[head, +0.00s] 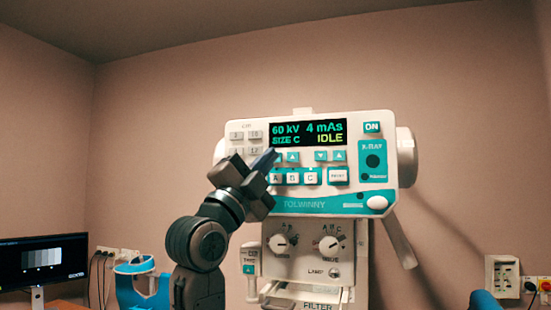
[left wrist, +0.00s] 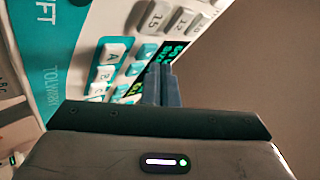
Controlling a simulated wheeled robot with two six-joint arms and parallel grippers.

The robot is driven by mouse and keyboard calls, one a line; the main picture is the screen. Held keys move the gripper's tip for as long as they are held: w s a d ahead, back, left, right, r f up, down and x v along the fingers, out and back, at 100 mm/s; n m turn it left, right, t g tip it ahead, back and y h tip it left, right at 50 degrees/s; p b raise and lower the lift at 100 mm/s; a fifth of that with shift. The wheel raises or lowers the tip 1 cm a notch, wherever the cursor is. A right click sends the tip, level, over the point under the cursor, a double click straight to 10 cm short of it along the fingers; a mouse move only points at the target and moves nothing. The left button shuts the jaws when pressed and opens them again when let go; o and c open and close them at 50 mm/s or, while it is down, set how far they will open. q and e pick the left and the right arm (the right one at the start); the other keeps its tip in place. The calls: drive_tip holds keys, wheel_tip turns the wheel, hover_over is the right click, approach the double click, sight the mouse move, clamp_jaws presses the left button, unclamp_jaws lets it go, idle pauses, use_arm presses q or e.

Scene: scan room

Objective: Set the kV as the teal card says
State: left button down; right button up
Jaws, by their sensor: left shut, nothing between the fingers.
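The white and teal x-ray control panel (head: 240,187) faces me. Its display (head: 308,132) reads 60 kV, 4 mAs, SIZE C, IDLE. Arrow buttons sit under the display; an up button (head: 293,156) shows, and the one left of it is partly hidden by my fingertips. My left gripper (head: 268,158) is shut and empty, with its tips at the kV arrow buttons; I cannot tell whether they touch. In the left wrist view the shut fingers (left wrist: 162,85) point at the panel beside the display (left wrist: 176,55). I cannot make out a teal card. My right gripper is not in view.
Below the panel are two dials (head: 282,243) (head: 331,245) and a filter slot. A monitor (head: 44,262) stands at left.

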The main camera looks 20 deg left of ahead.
use_arm(q)
drive_tip(key=shift+w, duration=0.3)
drive_tip(key=shift+w, duration=0.35)
idle(0.6)
drive_tip(key=shift+s, duration=0.1)
drive_tip(key=shift+s+b, duration=0.35)
drive_tip(key=shift+s, duration=0.35)
drive_tip(key=shift+s, duration=0.1)
drive_tip(key=s, duration=0.4)
drive_tip(key=shift+s+a+b, duration=0.1)
drive_tip(key=shift+s+b, duration=0.25)
drive_tip(key=shift+s, duration=0.05)
idle(0.4)
